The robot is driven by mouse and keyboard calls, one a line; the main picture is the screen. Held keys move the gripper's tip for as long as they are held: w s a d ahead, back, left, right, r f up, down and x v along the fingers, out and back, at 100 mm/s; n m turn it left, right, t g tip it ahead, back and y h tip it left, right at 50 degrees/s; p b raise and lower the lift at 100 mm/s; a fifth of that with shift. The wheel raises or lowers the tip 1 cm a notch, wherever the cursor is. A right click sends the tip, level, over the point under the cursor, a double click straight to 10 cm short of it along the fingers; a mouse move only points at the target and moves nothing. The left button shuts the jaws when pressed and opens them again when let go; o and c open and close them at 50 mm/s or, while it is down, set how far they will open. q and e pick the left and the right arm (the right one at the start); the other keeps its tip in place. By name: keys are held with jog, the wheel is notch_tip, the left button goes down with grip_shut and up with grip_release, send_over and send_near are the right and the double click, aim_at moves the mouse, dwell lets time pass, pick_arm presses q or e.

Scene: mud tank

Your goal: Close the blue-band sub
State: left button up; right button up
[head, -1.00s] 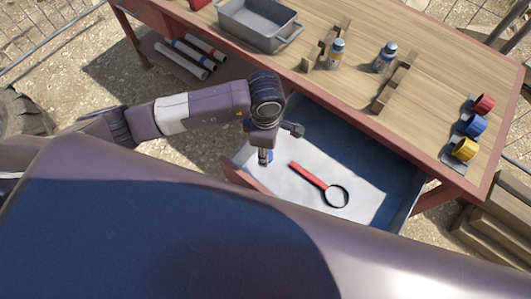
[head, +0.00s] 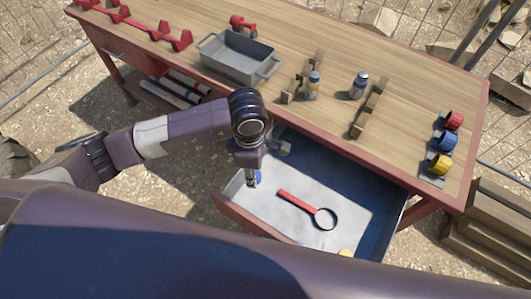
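My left gripper (head: 254,178) points down at the left front of the open drawer (head: 375,205). A small blue patch shows beside its tip; I cannot tell what it is. Whether the gripper is open is unclear. My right gripper is not in view.
A magnifying glass with a red handle (head: 298,201) lies in the drawer, with a yellow thing (head: 344,252) near its front. A grey tray (head: 238,58), wooden racks (head: 370,108) and red, blue and yellow rings (head: 445,141) stand on the table.

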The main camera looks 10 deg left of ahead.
pick_arm(q)
jog(key=s+a+r+m, duration=0.1)
jog(key=a+r+m, duration=0.2)
jog(key=r+m, duration=0.6)
jog(key=s+a+r+m, duration=0.1)
jog(key=a+r+m, duration=0.3)
jog(key=r+m, duration=0.5)
jog(key=shift+s+a+r+m+b, duration=0.2)
jog(key=shift+r+m+b, duration=0.15)
jog(key=shift+m, duration=0.25)
